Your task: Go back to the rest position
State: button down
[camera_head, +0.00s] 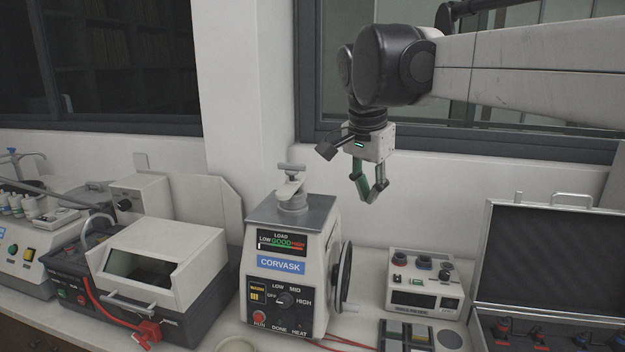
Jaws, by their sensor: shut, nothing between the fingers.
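My gripper (366,198) hangs at the end of my arm, pointing down, with its fingers shut and nothing between them. It is in the air to the upper right of the mounting press (290,265) and well above the bench. The press is a pale machine with a blue CORVASK label, a load gauge, a selector knob and a red button on its front. A grey clamp-like cap (291,192) sits on its top. A handwheel (342,277) is on its right side. The gripper touches nothing that I can see.
A small control box (424,283) stands right of the press. An open dark case (545,255) is at the far right. A white machine with a window (150,265) and red cables stands left. A wall and window frame are behind my arm.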

jog(key=s+d+f+n+t+b, duration=0.1)
jog(key=s+d+f+n, duration=0.3)
jog(key=s+f, duration=0.7)
jog(key=s+d+f+n+t+y+b, duration=0.1)
jog(key=s+d+f+n+t+b, duration=0.1)
jog(key=s+f, duration=0.9)
jog(key=s+d+n+t, duration=0.1)
jog(key=d+n, duration=0.1)
jog(key=d, duration=0.1)
jog(key=shift+f+n+b, duration=0.3)
jog(key=shift+f+n, duration=0.1)
